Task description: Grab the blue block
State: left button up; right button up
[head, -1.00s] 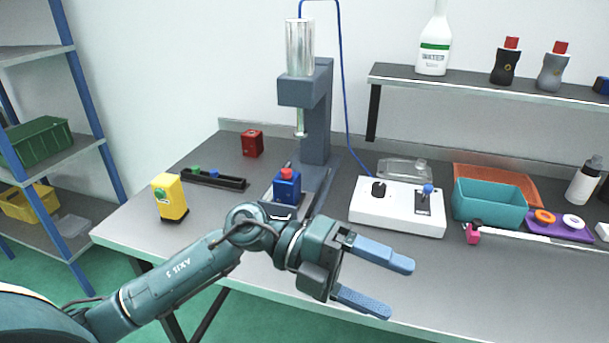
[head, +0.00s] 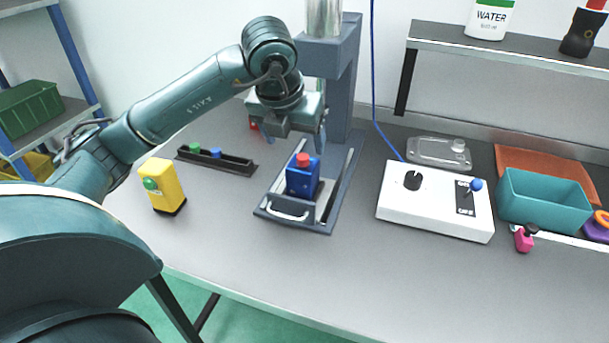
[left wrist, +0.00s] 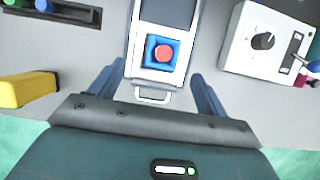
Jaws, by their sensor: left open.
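The blue block (head: 302,180) has a red knob on top and stands upright on the sliding tray (head: 268,211) of the grey press (head: 347,90). In the left wrist view the blue block (left wrist: 151,60) shows from above, between and beyond the two fingers. My left gripper (head: 294,140) is open and empty, above and behind the block in the head view, pointing down. Its blue fingers also show in the left wrist view (left wrist: 158,85), one to each side of the tray front. The right gripper is not in view.
A yellow block (head: 163,187) stands left of the press, near a black rack (head: 232,163) with green and blue pieces. A white control box (head: 432,218) and teal bin (head: 541,204) stand to the right. The table front is clear.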

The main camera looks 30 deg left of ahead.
aim_at(301, 158)
pick_arm(q)
jog(key=x, duration=0.4)
jog(key=p+x, duration=0.1)
jog(key=x, duration=0.4)
jog(key=shift+d+f, duration=0.2)
jog(key=shift+d, duration=0.05)
jog(key=shift+r, duration=0.1)
jog(key=c, duration=1.2)
